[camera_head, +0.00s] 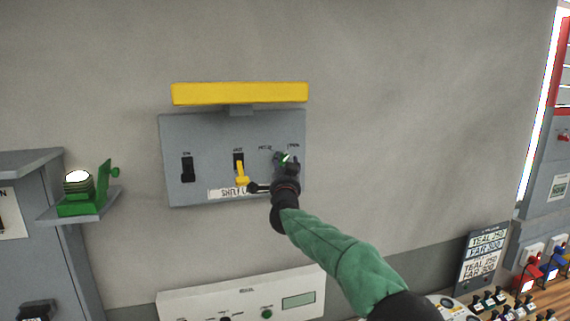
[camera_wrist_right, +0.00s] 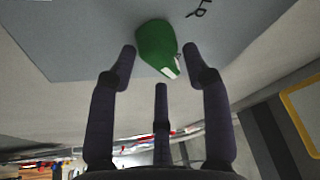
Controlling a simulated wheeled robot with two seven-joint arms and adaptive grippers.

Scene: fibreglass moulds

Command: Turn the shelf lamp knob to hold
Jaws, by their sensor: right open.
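A green knob (camera_head: 286,157) is on the right part of a grey wall panel (camera_head: 222,127). It carries a pale mark, partly seen between my fingers. Small labels stand above it, too small to read surely. My right gripper (camera_head: 284,165) is at the knob and covers much of it. In the right wrist view the knob (camera_wrist_right: 156,42) lies between and just beyond the tips of two fingers of my open gripper (camera_wrist_right: 159,58), with a third finger below. I cannot tell whether any finger touches it. My left gripper is not in view.
Left of the knob, the panel has a black switch (camera_head: 187,169) and a yellow lever (camera_head: 241,172). A yellow bar (camera_head: 240,94) sticks out above. A white box (camera_head: 240,297) is below, and a green lamp-like device (camera_head: 82,195) stands on a ledge at left.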

